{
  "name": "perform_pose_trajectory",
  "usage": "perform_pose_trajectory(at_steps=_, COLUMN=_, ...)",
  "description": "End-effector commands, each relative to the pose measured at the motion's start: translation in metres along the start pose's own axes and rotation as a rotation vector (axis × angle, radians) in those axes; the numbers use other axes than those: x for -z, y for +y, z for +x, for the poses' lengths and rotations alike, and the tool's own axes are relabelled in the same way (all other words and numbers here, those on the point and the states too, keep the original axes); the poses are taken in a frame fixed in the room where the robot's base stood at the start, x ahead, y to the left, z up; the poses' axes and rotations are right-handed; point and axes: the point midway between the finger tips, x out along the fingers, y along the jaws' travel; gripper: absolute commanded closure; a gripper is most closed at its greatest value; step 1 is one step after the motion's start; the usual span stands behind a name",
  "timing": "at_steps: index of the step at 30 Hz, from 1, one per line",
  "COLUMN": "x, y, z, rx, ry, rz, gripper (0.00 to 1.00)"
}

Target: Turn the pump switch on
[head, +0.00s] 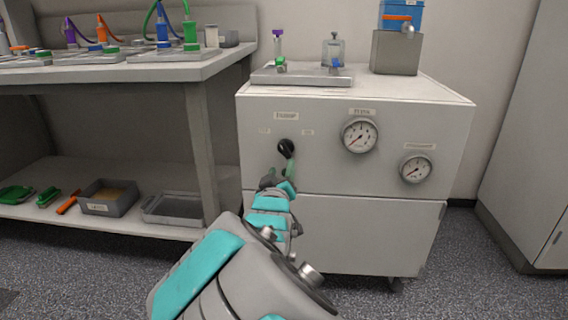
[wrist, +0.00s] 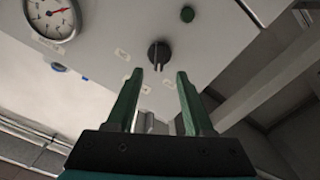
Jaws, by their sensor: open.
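The pump switch looks to be the black round knob (head: 286,148) on the upper front of the white cabinet, with a label above it and a small label on each side. In the wrist view the knob (wrist: 158,52) shows a raised bar, just beyond the fingertips and between them in the picture. My gripper (head: 285,171) is just below the knob in the head view. In the wrist view its green fingers (wrist: 160,75) are spread apart with nothing between them, apparently short of the knob. The label text is too blurred to read.
Two dial gauges (head: 360,135) (head: 417,168) sit right of the knob. A metal tray (head: 300,77) and a grey box (head: 395,52) stand on the cabinet. A workbench (head: 200,66) is at left.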

Motion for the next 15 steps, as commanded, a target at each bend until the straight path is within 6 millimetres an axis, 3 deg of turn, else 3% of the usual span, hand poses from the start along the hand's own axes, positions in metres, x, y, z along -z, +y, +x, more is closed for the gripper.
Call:
perform_pose_trajectory(at_steps=5, x=0.001, y=0.000, z=0.011, rx=-0.007, ry=0.007, rz=-0.003, gripper=0.47)
perform_pose_trajectory(at_steps=15, x=0.001, y=0.000, z=0.059, rx=-0.006, ry=0.006, rz=-0.001, gripper=0.47)
